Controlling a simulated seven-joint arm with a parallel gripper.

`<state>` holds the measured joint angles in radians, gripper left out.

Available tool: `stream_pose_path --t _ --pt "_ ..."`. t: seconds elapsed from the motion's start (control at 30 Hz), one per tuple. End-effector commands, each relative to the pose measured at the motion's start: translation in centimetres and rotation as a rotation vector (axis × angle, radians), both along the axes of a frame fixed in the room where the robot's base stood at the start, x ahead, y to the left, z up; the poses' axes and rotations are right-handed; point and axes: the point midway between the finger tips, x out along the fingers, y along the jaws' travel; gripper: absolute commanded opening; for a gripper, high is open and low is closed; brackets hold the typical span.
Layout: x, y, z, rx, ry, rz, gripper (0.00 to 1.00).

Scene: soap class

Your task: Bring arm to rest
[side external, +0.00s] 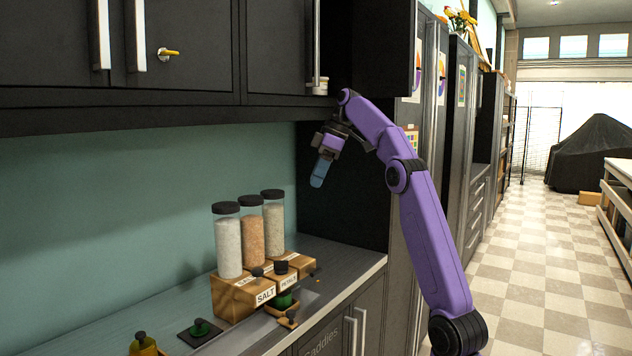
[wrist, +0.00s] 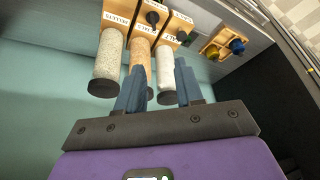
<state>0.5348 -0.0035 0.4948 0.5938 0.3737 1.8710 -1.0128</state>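My gripper (side external: 318,180) hangs in the air above the counter's right end, below the upper cabinets, with its blue fingers pointing down. In the wrist view my gripper (wrist: 158,88) has its two blue fingers spread apart. No held thing shows between them; a jar of white grains (wrist: 165,75) appears behind the gap. My purple arm reaches up from the lower right of the side view and bends down toward the counter. The gripper appears clear of the jars and the cabinets.
Three black-lidded jars, white (side external: 227,247), orange-brown (side external: 249,235) and pale (side external: 273,225), stand on labelled wooden blocks (side external: 236,297). Dark upper cabinets (side external: 190,60) hang above. The tiled floor (side external: 545,270) at right is open.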

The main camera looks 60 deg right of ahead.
Motion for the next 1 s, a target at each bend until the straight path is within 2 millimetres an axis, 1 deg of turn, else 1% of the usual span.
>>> stream_pose_path --t 0.1,0.23,0.77,0.87,0.97,1.0 --pt "-0.4 0.1 0.6 0.0 0.0 -0.001 0.36" --pt "-0.6 0.1 1.0 0.0 0.0 -0.001 0.36" --pt "-0.6 0.3 1.1 0.001 0.001 0.0 0.36" --pt "-0.4 1.1 0.9 0.004 0.008 0.007 0.36" --pt "0.1 3.4 0.3 0.014 0.026 0.02 0.36" --pt "0.2 4.7 0.0 0.019 0.038 0.024 0.36"
